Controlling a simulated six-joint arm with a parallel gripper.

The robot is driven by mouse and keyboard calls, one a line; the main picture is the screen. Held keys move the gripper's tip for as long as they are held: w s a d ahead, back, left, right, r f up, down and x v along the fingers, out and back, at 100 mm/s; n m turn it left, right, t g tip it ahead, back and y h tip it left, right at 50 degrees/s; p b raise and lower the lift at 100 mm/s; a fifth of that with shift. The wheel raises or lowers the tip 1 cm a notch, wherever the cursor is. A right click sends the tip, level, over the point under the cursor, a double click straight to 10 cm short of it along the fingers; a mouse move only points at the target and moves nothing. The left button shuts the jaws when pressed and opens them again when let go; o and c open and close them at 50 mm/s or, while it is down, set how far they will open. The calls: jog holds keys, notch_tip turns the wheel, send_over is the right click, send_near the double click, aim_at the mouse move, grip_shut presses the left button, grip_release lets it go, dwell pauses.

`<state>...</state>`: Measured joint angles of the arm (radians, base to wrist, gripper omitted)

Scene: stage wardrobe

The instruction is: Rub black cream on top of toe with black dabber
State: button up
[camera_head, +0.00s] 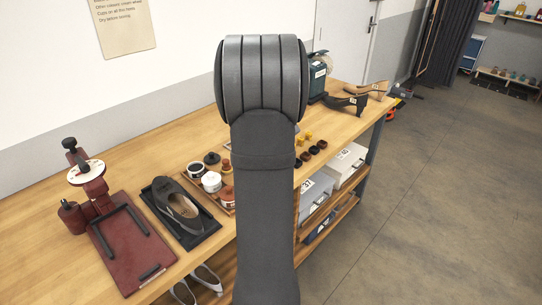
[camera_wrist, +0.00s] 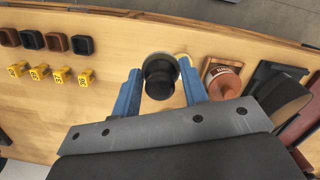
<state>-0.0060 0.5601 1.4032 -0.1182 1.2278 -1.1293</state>
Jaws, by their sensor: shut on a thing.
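In the wrist view my gripper (camera_wrist: 160,88), with two blue fingers, is shut on a round black thing that looks like the black dabber (camera_wrist: 160,76). A dark round shape with a paler edge shows just behind it; I cannot tell whether they touch. A dark shoe (camera_head: 178,204) lies in a black tray (camera_head: 203,238) on the bench, and part of it shows at the right of the wrist view (camera_wrist: 278,102). An open white jar with dark contents (camera_head: 195,171) stands near the shoe. In the head view my arm hides the gripper.
Beside the shoe a wooden tray holds a white jar (camera_head: 211,182) and a brown-topped jar (camera_wrist: 223,83). A red stand (camera_head: 130,250) is on the left. Small dark and brown blocks (camera_wrist: 57,42) and yellow number tags (camera_wrist: 38,72) line the bench. Bare wood lies left of my gripper.

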jog(key=shift+a, duration=0.1)
jog(key=a+r, duration=0.1)
jog(key=a, duration=1.6)
jog(key=r, duration=0.1)
send_over(165, 187)
jog(key=shift+a+f, duration=0.15)
jog(key=shift+f, duration=1.5)
jog(key=shift+a+f, duration=0.1)
jog(key=shift+f, duration=1.5)
jog(key=shift+w+a+f, duration=0.25)
jog(key=shift+w+a, duration=0.5)
jog(key=shift+c, duration=0.3)
jog(key=shift+w+a, duration=0.7)
jog(key=s+d, duration=0.2)
jog(key=d, duration=0.1)
jog(key=shift+s, duration=0.4)
notch_tip(165, 187, up, 8)
